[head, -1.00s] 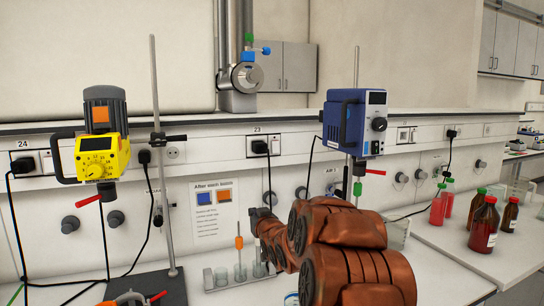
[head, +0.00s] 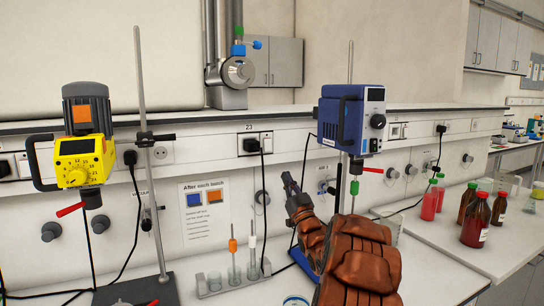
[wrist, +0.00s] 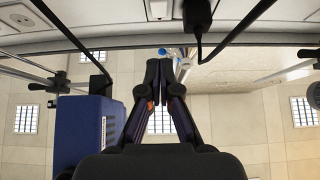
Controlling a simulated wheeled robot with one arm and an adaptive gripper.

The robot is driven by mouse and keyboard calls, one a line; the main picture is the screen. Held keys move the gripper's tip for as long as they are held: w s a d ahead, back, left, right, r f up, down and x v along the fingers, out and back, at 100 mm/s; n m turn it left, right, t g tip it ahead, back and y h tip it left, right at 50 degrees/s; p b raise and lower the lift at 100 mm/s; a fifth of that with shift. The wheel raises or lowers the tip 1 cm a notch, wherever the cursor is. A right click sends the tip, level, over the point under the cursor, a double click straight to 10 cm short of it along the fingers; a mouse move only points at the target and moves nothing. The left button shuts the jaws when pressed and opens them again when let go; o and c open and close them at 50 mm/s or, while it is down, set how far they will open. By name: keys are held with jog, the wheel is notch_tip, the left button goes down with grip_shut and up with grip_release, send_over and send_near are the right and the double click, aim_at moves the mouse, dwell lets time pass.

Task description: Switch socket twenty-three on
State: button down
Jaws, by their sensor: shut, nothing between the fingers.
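Socket twenty-three (head: 257,144) is on the wall trunking, under a small "23" label. A black plug (head: 250,146) with a hanging cable fills its left side. A pale rocker switch (head: 267,142) is on its right; I cannot tell its position. In the wrist view the plug (wrist: 197,16) is at the top edge, with the switch (wrist: 158,9) left of it. My gripper (head: 287,176) is below and right of the socket, pointing up. In the wrist view my gripper (wrist: 166,62) has its fingertips together and empty, apart from the switch.
A blue stirrer (head: 340,122) on a stand is close right of my gripper. A yellow stirrer (head: 84,150) stands at left. A tube rack (head: 233,280) is on the bench below the socket. Bottles (head: 477,218) stand at right. The plug's cable hangs beside my gripper.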

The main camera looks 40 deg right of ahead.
aim_at(268, 148)
jog(key=shift+w+d+f+p+x, duration=0.1)
jog(key=shift+w+f+p+x, duration=0.25)
jog(key=shift+p+x, duration=1.25)
jog(key=shift+w+d+f+p+x, duration=0.15)
jog(key=shift+f+p+x, duration=0.3)
jog(key=shift+x, duration=2.2)
jog(key=shift+w+d+f+p+x, duration=0.1)
jog(key=shift+w+f+p+x, duration=0.25)
jog(key=shift+p+x, duration=1.3)
jog(key=shift+w+r+b, duration=0.3)
jog(key=shift+w+b, duration=0.05)
jog(key=shift+b, duration=0.2)
jog(key=shift+d+f, duration=0.1)
